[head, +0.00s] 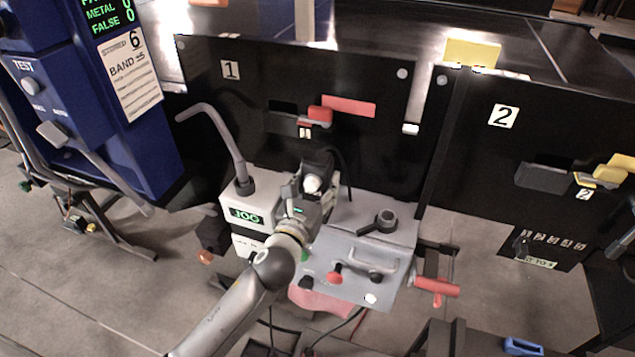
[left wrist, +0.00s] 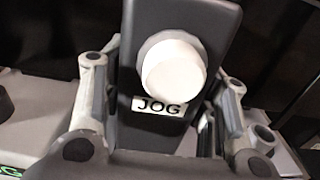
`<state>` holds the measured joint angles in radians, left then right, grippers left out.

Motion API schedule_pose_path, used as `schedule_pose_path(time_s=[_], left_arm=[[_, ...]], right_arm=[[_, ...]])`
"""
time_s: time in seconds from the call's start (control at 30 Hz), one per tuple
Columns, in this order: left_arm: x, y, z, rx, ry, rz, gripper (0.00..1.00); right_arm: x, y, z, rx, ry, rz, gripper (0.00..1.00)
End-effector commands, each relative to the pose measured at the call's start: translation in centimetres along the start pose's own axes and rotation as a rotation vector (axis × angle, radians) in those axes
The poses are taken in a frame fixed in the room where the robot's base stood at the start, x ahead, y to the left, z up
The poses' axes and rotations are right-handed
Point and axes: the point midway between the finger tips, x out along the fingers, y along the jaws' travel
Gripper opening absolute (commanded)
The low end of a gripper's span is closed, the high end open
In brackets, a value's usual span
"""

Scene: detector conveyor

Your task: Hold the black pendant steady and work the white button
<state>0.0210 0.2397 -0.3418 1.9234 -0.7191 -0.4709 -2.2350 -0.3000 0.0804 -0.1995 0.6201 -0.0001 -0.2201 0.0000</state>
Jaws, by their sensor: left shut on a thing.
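The black pendant (head: 319,163) stands above the grey console in the middle of the head view. It fills the middle of the left wrist view (left wrist: 205,25). Its round white button (left wrist: 173,70) faces the wrist camera, above a JOG label (left wrist: 159,106); the button also shows in the head view (head: 313,183). My left gripper (head: 308,194) is shut on the pendant, one finger on each side of it. No finger covers the button. My right gripper is not seen in either view.
The grey console (head: 340,256) carries a red knob (head: 335,276), a handle and a black ring. A bent grey post (head: 228,140) rises on the left by a green JOG sign (head: 246,217). Black panels 1 (head: 270,80) and 2 (head: 480,140) stand behind.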

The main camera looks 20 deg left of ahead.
Motion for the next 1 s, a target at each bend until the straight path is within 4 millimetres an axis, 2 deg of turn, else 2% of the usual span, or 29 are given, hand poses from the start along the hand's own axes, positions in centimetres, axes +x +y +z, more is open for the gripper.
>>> schedule_pose_path(time_s=[0.07, 0.33, 1.0], left_arm=[[-0.01, -0.03, -0.03, 0.000, 0.001, -0.001, 0.16], [-0.01, -0.03, -0.03, 0.000, 0.001, -0.001, 0.16], [-0.01, -0.03, -0.04, 0.000, 0.001, 0.000, 0.16]], right_arm=[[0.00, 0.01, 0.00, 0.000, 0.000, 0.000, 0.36], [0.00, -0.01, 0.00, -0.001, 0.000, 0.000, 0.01], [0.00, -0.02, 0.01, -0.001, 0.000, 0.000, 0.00]])
